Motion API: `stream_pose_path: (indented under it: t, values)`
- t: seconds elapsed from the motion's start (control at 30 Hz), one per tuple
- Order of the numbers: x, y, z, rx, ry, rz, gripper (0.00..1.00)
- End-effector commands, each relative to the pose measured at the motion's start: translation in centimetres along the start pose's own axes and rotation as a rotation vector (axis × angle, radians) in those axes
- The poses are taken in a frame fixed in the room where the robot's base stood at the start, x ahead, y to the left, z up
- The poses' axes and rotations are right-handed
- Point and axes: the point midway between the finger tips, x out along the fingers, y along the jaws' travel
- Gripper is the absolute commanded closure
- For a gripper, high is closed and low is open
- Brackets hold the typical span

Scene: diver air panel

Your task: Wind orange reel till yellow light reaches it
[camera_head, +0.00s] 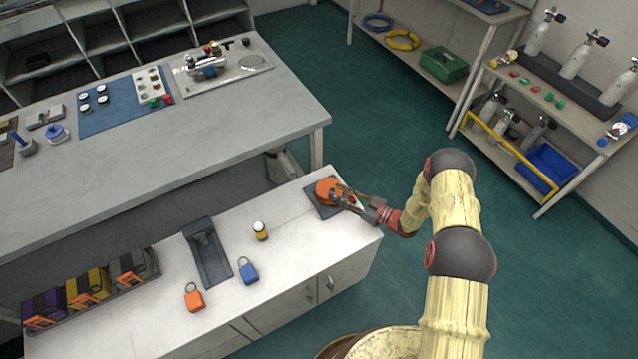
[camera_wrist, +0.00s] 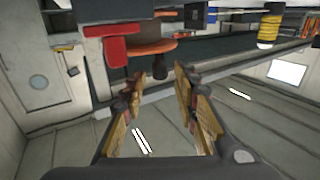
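The orange reel (camera_head: 329,189) sits on a dark base plate at the right end of the low white counter. In the wrist view its orange disc (camera_wrist: 148,48) shows edge-on, with a small dark knob (camera_wrist: 160,66) on it. My gripper (camera_head: 350,195) is at the reel's right side; in the wrist view its two fingers (camera_wrist: 158,78) are apart. The knob appears between or just beyond the fingertips; I cannot tell whether they touch it.
A dark tray (camera_head: 207,252), a blue padlock (camera_head: 248,272) and an orange padlock (camera_head: 194,299) lie left of the reel. Purple, yellow and grey boxes (camera_head: 87,287) stand at the counter's left end. A red block (camera_wrist: 108,45) is beside the disc in the wrist view.

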Motion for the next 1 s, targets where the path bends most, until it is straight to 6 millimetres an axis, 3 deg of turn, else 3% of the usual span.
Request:
stream_pose_path:
  t: [0.5, 0.87, 1.0]
  values:
    - [6.8, 0.0, 0.1, -0.001, 0.0, 0.0, 0.7]
    - [7.4, 0.0, 0.0, 0.0, -0.001, 0.0, 0.7]
    - [7.4, 0.0, 0.0, 0.0, -0.001, 0.001, 0.77]
